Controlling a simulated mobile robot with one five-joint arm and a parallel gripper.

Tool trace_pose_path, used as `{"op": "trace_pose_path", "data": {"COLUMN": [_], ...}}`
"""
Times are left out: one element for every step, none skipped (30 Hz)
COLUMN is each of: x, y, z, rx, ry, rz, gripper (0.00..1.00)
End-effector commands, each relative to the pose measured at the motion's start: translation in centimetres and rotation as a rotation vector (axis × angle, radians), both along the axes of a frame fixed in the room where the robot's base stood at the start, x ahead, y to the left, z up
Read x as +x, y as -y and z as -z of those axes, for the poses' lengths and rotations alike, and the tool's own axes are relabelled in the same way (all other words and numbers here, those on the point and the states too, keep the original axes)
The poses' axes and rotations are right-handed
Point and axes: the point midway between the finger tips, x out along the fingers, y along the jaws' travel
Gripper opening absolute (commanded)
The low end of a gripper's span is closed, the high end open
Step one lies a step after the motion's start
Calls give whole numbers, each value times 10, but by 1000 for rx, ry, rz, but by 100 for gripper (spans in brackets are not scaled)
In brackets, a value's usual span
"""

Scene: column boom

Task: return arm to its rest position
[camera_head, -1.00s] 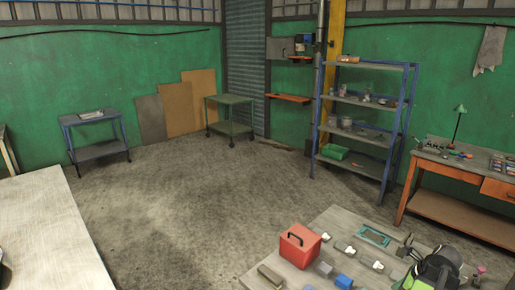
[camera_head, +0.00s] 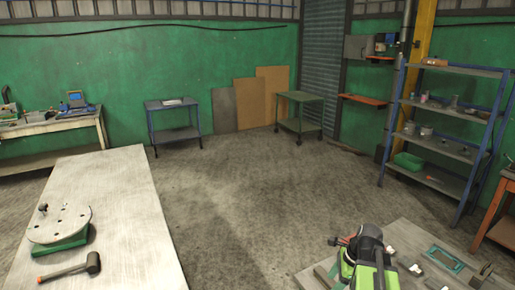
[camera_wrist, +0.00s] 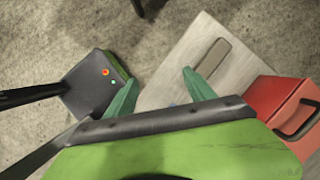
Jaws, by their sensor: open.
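My arm, green and black, reaches over the near worktable (camera_head: 400,235) in the head view and covers part of it; the fingertips cannot be made out there. In the wrist view my gripper (camera_wrist: 159,88) has two teal fingers spread well apart, with nothing between them. Below the fingers are the edge of the worktable (camera_wrist: 170,98) and the concrete floor. A grey bar (camera_wrist: 208,60) lies on the tabletop just beyond the right finger. A red toolbox (camera_wrist: 283,110) with a black handle stands to the right; in the head view my arm hides it.
A teal-framed tray (camera_head: 443,260) lies on the worktable. A pale bench (camera_head: 130,200) at left holds a round perforated plate (camera_head: 60,222) and a mallet (camera_head: 72,268). A blue shelf (camera_head: 490,75), a green cart (camera_head: 300,98) and a blue cart (camera_head: 172,105) stand farther back. The floor (camera_head: 235,190) between is clear.

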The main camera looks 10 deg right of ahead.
Motion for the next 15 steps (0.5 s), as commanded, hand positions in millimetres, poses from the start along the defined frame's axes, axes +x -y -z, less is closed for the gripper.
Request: {"op": "trace_pose_path", "data": {"x": [10, 15, 19, 21, 22, 23, 23, 23, 22, 21, 19, 17, 15, 14, 12], "y": [-41, -62, -87, -104, -120, -140, -154, -167, -184, -196, -206, -219, -224, -227, -227], "z": [2, 3, 4, 5, 5, 6, 7, 8, 9, 9, 10, 10, 11, 11, 12], "rx": [-24, -41, -62, -78, -94, -114, -129, -143, -164, -179, -196, -219, -235, -249, -268], "ry": [5, 9, 16, 22, 28, 37, 44, 51, 61, 70, 78, 89, 97, 104, 111], "rz": [-134, -213, -317, -394, -469, -569, -644, -719, -821, -902, -989, -1104, -1183, -1259, -1352], "gripper": [63, 63, 63, 63, 63, 63, 63, 63, 63, 63, 63, 63, 63, 63, 63]}}
